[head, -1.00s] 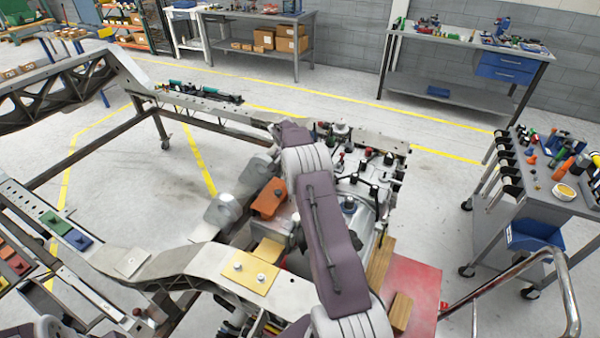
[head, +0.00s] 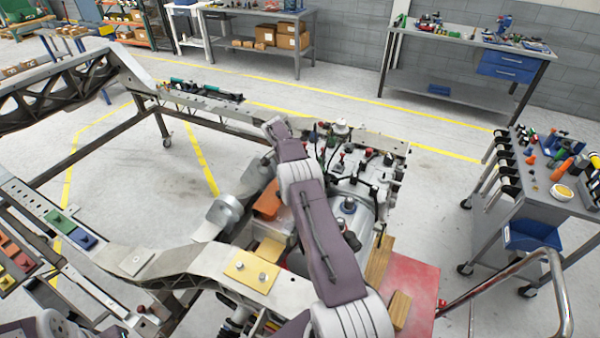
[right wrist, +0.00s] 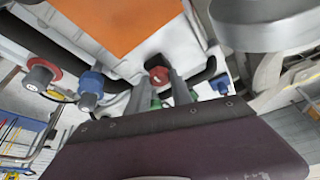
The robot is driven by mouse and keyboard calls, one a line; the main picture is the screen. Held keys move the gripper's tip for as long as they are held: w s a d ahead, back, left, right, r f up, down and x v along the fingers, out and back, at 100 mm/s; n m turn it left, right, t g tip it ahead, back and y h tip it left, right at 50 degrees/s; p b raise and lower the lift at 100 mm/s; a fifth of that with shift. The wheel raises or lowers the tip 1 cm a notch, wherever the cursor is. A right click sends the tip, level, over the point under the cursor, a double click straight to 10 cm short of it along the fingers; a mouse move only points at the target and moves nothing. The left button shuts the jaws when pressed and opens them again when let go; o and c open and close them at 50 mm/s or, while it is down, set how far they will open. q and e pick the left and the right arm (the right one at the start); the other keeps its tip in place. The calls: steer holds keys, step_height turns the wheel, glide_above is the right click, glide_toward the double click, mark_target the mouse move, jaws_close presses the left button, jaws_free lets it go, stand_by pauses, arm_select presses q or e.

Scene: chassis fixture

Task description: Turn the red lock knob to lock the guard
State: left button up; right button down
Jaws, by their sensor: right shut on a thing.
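In the right wrist view a red knob (right wrist: 158,75) with a dark centre sits below an orange block. My right gripper (right wrist: 160,85) has its two grey fingers on either side of this knob and is shut on it. The knob's exact turn angle is not clear. In the head view the orange block (head: 267,201) shows beside my right arm, which hides the knob and the right fingertips. Whether the orange block is the guard, I cannot tell. My left gripper is not in view.
Another red knob (right wrist: 40,73) and a blue knob (right wrist: 90,84) stand left of the gripper in the right wrist view, near black hoses. The chassis frame (head: 190,258) surrounds the engine. A tool cart (head: 535,205) stands at the right. The floor behind the frame is clear.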

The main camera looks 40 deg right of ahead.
steer(key=c, duration=1.1)
jaws_free()
steer(key=shift+c, duration=0.2)
steer(key=b+v, duration=0.1)
steer(key=v, duration=0.8)
